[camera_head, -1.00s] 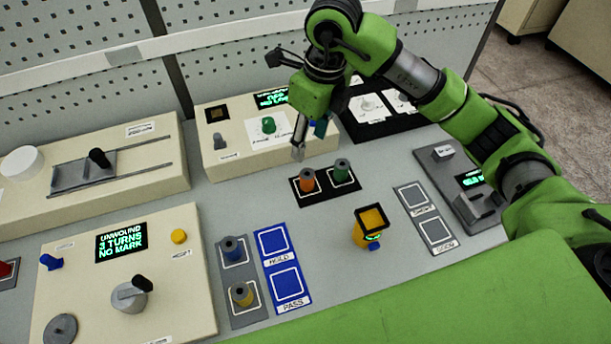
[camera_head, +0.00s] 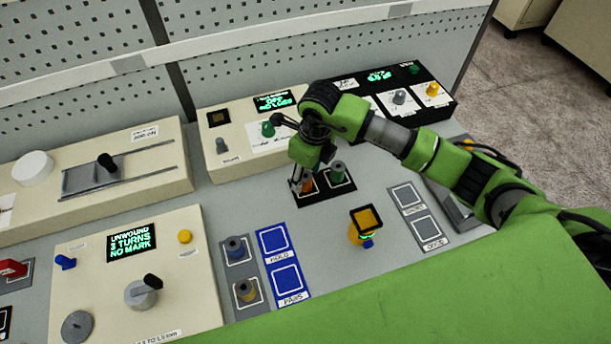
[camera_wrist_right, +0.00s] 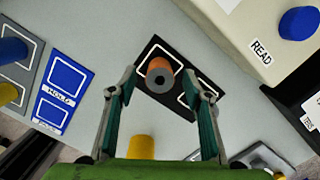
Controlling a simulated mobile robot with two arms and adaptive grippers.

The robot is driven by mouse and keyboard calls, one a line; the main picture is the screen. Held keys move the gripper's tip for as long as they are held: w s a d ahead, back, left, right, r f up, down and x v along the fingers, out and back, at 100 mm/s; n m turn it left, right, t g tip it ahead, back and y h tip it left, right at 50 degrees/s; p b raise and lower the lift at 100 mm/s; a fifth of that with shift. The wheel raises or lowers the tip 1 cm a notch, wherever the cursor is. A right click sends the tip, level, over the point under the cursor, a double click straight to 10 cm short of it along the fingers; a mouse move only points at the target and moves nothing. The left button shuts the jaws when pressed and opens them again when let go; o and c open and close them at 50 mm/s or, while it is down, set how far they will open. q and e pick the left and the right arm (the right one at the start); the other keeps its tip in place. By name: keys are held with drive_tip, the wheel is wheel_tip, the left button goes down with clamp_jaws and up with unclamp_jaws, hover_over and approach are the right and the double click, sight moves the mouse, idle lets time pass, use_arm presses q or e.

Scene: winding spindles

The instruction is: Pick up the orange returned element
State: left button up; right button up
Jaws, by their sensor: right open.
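The orange element (camera_head: 307,186) is a small spool standing on a black two-square mat (camera_head: 325,199), partly hidden by my right gripper (camera_head: 303,176) in the head view. In the right wrist view the orange spool (camera_wrist_right: 157,66) stands upright with its dark-holed grey top toward the camera. The right gripper (camera_wrist_right: 164,86) is open and empty, its two fingers spread to either side of the spool's position. Contact is not visible. A green spool (camera_head: 338,172) stands on the mat's other square. My left gripper is not in view.
A grey two-square mat (camera_head: 420,215) lies to the right, blue HOLD and PASS squares (camera_head: 283,262) to the left. A beige panel (camera_head: 236,165) stands close behind the gripper.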

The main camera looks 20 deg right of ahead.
drive_tip(key=shift+f, duration=0.3)
drive_tip(key=c, duration=1.2)
drive_tip(key=shift+r, duration=0.1)
